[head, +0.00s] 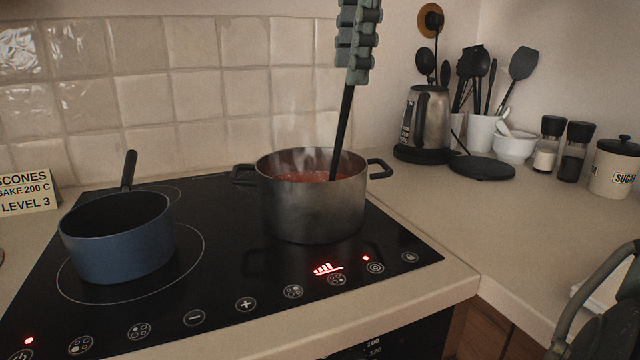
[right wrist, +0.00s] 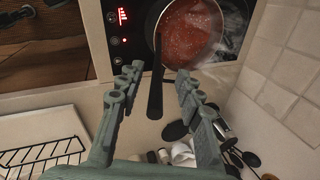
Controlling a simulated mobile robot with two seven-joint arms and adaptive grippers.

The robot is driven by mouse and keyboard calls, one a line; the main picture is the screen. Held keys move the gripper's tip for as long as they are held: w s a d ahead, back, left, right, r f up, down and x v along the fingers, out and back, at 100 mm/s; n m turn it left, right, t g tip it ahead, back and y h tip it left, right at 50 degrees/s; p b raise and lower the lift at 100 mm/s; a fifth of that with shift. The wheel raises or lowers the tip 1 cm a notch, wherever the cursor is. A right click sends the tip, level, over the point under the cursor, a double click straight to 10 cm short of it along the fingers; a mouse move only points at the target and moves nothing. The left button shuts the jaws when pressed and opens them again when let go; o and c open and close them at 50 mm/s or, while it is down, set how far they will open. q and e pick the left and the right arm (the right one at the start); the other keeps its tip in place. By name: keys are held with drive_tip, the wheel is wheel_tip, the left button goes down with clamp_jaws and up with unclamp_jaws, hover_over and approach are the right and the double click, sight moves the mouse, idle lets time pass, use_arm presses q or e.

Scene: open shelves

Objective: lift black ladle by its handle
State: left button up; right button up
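The black ladle (head: 343,130) leans in the steaming steel pot (head: 315,210), its bowl hidden in the red soup. Its handle rises above the rim. In the right wrist view the handle (right wrist: 156,85) lies between the two fingers, with a gap on each side. My right gripper (head: 354,70) is open around the upper handle, high above the pot; its fingers also show in the right wrist view (right wrist: 159,73). The handle's top is hidden behind the fingers in the head view. My left gripper is not in view.
The pot stands on a black hob (head: 225,270) with lit red marks. A blue saucepan (head: 117,240) stands at its left. A kettle (head: 426,125), utensil holder (head: 482,135), white bowl (head: 514,149), grinders (head: 574,155) and sugar jar (head: 613,172) line the back right.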

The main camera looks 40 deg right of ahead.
sight(351, 92)
drive_tip(key=x, duration=0.5)
drive_tip(key=shift+s+f, duration=0.1)
drive_tip(key=shift+s, duration=0.15)
drive_tip(key=shift+c, duration=0.5)
clamp_jaws()
